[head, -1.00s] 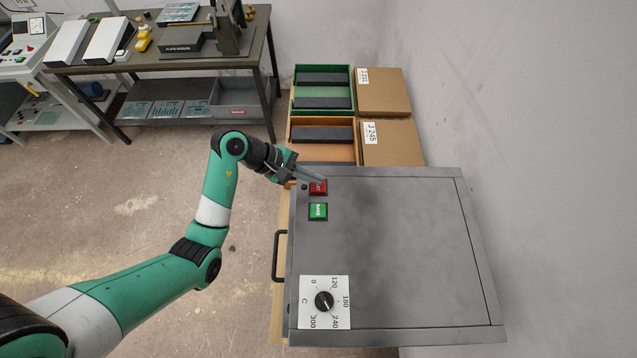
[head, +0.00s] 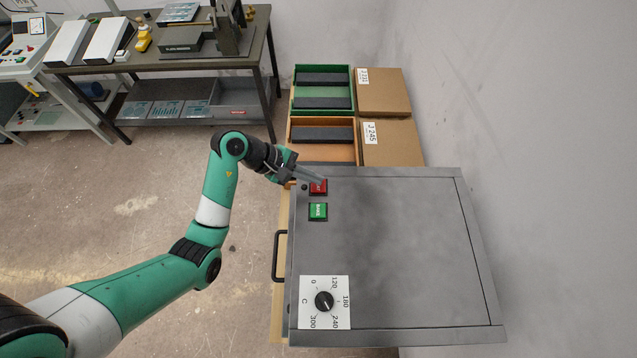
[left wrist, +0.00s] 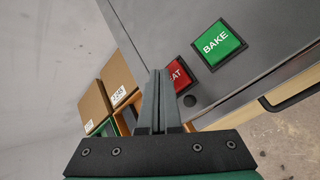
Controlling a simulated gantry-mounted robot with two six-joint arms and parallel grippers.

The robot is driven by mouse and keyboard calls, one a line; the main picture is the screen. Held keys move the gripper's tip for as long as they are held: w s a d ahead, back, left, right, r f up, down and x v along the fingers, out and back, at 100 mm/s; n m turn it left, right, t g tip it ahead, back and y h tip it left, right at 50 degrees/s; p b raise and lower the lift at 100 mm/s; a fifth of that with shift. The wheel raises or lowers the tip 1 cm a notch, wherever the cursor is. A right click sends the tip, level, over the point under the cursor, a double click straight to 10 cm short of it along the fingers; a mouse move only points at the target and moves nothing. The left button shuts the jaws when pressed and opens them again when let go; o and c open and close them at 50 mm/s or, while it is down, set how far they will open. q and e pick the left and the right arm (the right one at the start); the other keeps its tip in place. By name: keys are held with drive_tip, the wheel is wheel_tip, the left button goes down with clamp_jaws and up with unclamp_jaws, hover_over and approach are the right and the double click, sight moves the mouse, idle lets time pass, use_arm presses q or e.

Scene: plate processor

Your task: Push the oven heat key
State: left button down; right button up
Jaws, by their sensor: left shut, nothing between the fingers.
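The red heat key (head: 318,188) is on the top panel of the grey oven (head: 400,250), near its far left corner. It also shows in the left wrist view (left wrist: 179,76), partly covered by my fingers, with the letters "EAT" readable. My left gripper (head: 322,181) is shut and empty, its fingertips over the far edge of the red key. I cannot tell whether the tips touch it. The green BAKE key (head: 318,211) is beside the red one and also shows in the left wrist view (left wrist: 219,45). My right gripper is not in view.
A dial (head: 324,301) sits on the oven's near left corner, and a black handle (head: 279,256) sticks out on the left side. Green (head: 323,67) and orange (head: 293,128) crates and cardboard boxes (head: 384,92) stand behind the oven. A wall closes off the right.

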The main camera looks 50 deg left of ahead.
sight(313, 185)
use_arm(q)
drive_tip(key=shift+f, duration=0.15)
drive_tip(key=shift+f+b, duration=0.3)
drive_tip(key=shift+f, duration=0.2)
idle(0.5)
drive_tip(key=shift+r+p, duration=0.5)
drive_tip(key=shift+r, duration=0.15)
wheel_tip(313, 185, up, 6)
drive_tip(key=p, duration=0.5)
drive_tip(key=shift+p, duration=0.3)
